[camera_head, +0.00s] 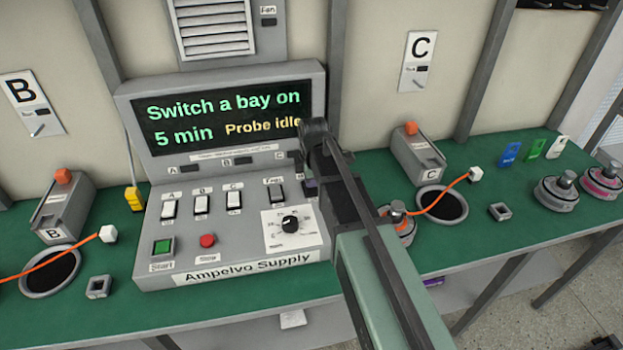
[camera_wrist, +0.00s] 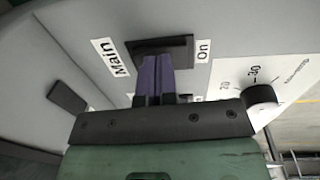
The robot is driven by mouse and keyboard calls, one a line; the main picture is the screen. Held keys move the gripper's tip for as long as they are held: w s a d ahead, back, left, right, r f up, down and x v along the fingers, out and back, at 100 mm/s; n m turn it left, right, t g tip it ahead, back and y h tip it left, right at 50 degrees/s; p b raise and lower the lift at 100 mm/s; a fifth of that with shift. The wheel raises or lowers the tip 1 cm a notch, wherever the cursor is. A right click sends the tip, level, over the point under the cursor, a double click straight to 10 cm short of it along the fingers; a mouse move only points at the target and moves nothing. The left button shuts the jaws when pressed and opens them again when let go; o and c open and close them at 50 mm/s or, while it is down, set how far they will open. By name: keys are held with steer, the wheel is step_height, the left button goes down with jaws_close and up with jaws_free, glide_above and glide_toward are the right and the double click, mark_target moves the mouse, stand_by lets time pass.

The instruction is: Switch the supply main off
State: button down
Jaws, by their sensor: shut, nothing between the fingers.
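The grey Ampelvo Supply (camera_head: 235,277) stands on the green bench in the head view. Its main switch (camera_wrist: 178,43) shows in the wrist view as a dark housing between the labels "Main" and "On". My gripper (camera_wrist: 154,62) has its purple fingers shut together, with nothing between them. The fingertips overlap the middle of the main switch, hiding its lever; I cannot tell whether they touch. In the head view my gripper (camera_head: 310,187) is at the right side of the supply panel, and my arm hides much of that area. The supply display (camera_head: 226,110) reads "Switch a bay on", "5 min" and "Probe idle".
White rockers line the panel, including A (camera_head: 169,208) and B (camera_head: 201,204). A green start button (camera_head: 162,246), a red stop button (camera_head: 207,240) and a black dial (camera_head: 290,224) sit below. Bay C's orange-capped box (camera_head: 418,155) stands right of my arm.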

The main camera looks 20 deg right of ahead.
mark_target(313, 192)
step_height(313, 192, up, 14)
steer(key=s+p, duration=0.2)
steer(key=p, duration=1.2)
steer(key=shift+w+a, duration=0.1)
steer(key=shift+w+a+f+t, duration=0.1)
steer(key=shift+w+a+t, duration=0.2)
steer(key=shift+w, duration=0.4)
steer(key=f+b, duration=0.4)
steer(key=w+f+b, duration=0.1)
steer(key=f+b, duration=0.4)
steer(key=w+f+b, duration=0.1)
steer(key=f+b, duration=0.4)
steer(key=shift+d, duration=0.1)
steer(key=shift+r, duration=0.1)
